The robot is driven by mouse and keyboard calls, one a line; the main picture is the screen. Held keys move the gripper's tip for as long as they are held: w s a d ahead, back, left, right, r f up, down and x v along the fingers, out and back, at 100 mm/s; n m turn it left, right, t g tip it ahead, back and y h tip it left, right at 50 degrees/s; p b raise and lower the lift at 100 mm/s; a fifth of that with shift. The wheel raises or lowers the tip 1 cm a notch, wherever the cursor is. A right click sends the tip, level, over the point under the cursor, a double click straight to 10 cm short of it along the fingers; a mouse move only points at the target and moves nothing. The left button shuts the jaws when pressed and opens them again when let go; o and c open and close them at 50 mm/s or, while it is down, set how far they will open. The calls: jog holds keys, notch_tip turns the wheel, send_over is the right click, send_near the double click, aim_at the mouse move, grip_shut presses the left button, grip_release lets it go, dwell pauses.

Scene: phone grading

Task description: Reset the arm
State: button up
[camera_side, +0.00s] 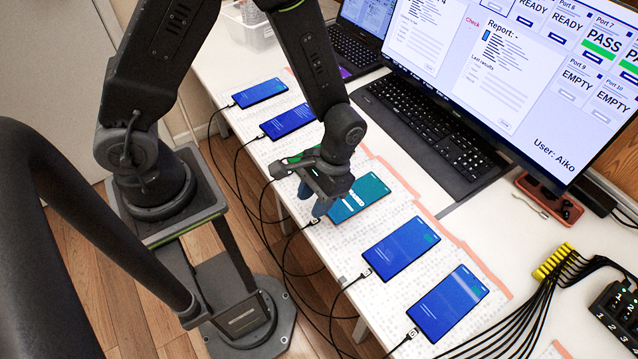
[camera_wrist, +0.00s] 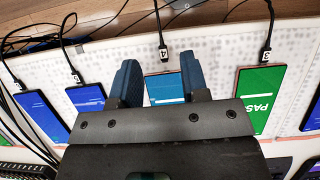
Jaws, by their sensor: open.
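My gripper (camera_side: 314,200) hangs over the near edge of the row of phones, pointing down. In the wrist view its two blue fingers (camera_wrist: 160,82) are apart, one on each side of a blue phone (camera_wrist: 166,88) with a cable tagged 4. Nothing is held. I cannot tell the fingertips' exact height above the mat. A green phone (camera_wrist: 260,92) with white text starting "PAS" lies just right of it. In the side view a teal phone (camera_side: 360,197) with white text lies beside the gripper, which partly covers the row there.
Blue phones (camera_side: 400,247) (camera_side: 447,303) (camera_side: 288,121) (camera_side: 260,92) lie along the spotted mat, cabled at the table edge. Beyond stand a keyboard (camera_side: 430,130) and a monitor (camera_side: 500,70). Yellow-ended cables (camera_side: 553,262) lie at right. An open-topped clear bin (camera_side: 248,28) stands behind.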

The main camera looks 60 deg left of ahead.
jog(key=w+a+r+t, duration=0.1)
jog(key=a+r+t, duration=0.1)
jog(key=r, duration=0.6)
jog(key=w+a+r+t, duration=0.1)
jog(key=a+r+t, duration=0.15)
jog(key=r, duration=0.55)
jog(key=s+a+r+t, duration=0.3)
jog(key=s+r+t, duration=0.2)
jog(key=r, duration=0.6)
jog(key=shift+s+a+r, duration=0.15)
jog(key=shift+s+r, duration=0.1)
jog(key=shift+s, duration=0.45)
jog(key=shift+t, duration=0.25)
